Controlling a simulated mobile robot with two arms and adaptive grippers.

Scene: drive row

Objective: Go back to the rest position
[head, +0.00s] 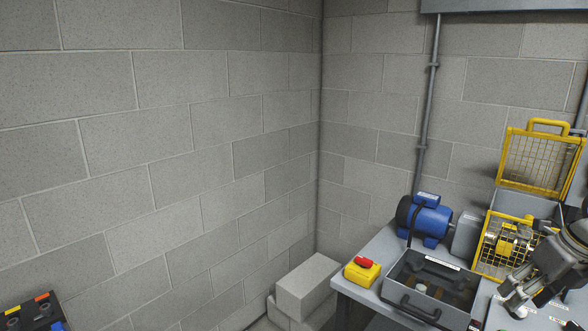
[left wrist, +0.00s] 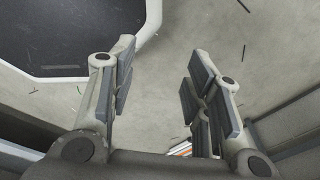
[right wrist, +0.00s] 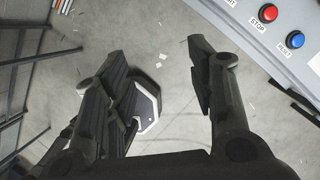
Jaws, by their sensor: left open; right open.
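My right gripper (head: 516,301) is at the lower right of the head view, over or in front of the workbench, beside a grey open box (head: 430,290). In the right wrist view its two fingers (right wrist: 158,62) are spread wide with nothing between them but bare floor. My left gripper is outside the head view. In the left wrist view its fingers (left wrist: 162,68) are apart and empty, above the grey floor.
The workbench (head: 378,262) carries a yellow box with a red button (head: 362,270), a blue motor (head: 426,220) and yellow mesh guards (head: 540,160). A panel with STOP and RESET buttons (right wrist: 283,62) lies right of the right gripper. Grey blocks (head: 305,285) stand in the corner.

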